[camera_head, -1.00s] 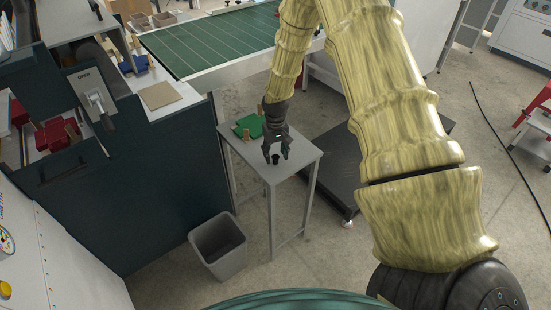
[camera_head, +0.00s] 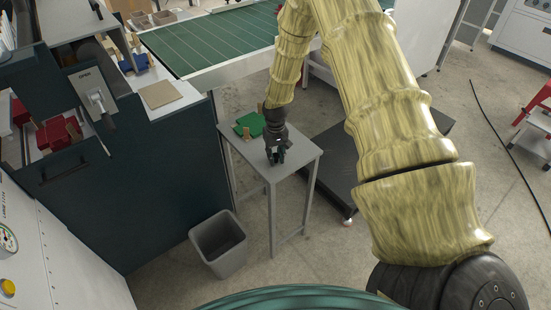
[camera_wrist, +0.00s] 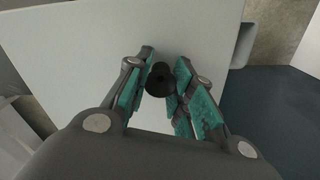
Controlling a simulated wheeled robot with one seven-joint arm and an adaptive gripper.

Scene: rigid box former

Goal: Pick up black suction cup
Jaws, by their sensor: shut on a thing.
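The black suction cup (camera_wrist: 160,80) is a small dark round piece in the wrist view. It sits between the teal pads of my gripper (camera_wrist: 160,88), over the light grey table top. My gripper is shut on it. In the head view my gripper (camera_head: 277,157) points down at the small grey table (camera_head: 300,154), and its fingers mostly hide the cup. Whether the cup still touches the table top cannot be told.
A green piece (camera_head: 250,124) lies at the table's back left corner. A grey bin (camera_head: 218,245) stands on the floor in front. A dark cabinet (camera_head: 165,185) rises close at the left. A black platform (camera_head: 345,170) is at the right.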

